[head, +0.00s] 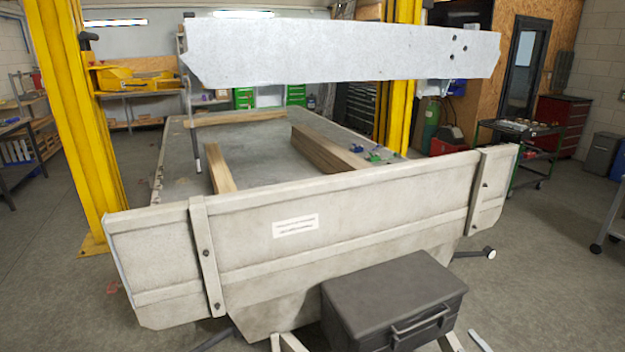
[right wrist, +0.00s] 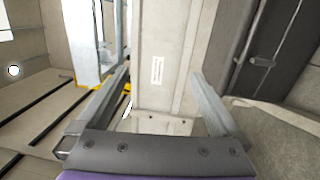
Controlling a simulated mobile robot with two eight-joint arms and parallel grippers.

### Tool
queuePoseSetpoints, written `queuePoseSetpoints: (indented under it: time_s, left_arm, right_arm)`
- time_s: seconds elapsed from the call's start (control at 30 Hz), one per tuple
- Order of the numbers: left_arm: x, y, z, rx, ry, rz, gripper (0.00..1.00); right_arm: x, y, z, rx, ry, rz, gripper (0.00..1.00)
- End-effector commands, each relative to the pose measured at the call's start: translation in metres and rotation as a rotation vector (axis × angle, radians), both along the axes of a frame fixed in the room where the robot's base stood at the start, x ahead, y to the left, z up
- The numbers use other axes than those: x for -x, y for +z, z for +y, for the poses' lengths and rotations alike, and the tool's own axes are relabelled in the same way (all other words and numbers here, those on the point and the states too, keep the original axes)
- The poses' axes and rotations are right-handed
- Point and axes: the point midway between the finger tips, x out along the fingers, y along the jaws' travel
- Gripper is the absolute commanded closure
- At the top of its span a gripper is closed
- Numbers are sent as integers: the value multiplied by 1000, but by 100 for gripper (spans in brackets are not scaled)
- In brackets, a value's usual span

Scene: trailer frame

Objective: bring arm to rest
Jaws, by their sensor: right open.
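My right gripper (right wrist: 160,74) fills the lower part of the right wrist view. Its two grey metal fingers stand well apart with nothing between them. Behind them is the pale trailer board (right wrist: 185,60) with its small white label, clear of the fingers as far as I can tell. In the head view no gripper shows clearly; a small pale metal piece at the bottom edge is too cut off to name. The same board (head: 370,215) runs across the front of the trailer frame there. My left gripper is in neither view.
A dark grey toolbox (head: 395,295) stands close in front of the board; it also shows in the wrist view (right wrist: 250,50). A long grey metal plate (head: 340,50) spans above the trailer bed (head: 255,150). Yellow posts (head: 75,120) flank it. Floor at right (head: 560,260) is mostly clear.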

Motion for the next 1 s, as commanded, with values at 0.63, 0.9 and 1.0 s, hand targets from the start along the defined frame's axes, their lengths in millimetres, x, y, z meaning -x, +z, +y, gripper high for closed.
queuePoseSetpoints:
  time_s: [0.63,0.9,1.0]
  left_arm:
    - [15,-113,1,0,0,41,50]
    - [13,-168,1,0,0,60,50]
    - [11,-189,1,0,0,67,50]
  right_arm:
    - [6,59,53,-695,-554,200,0]
    - [92,-16,117,-1020,-794,522,0]
    - [136,-55,148,-1116,-875,677,0]
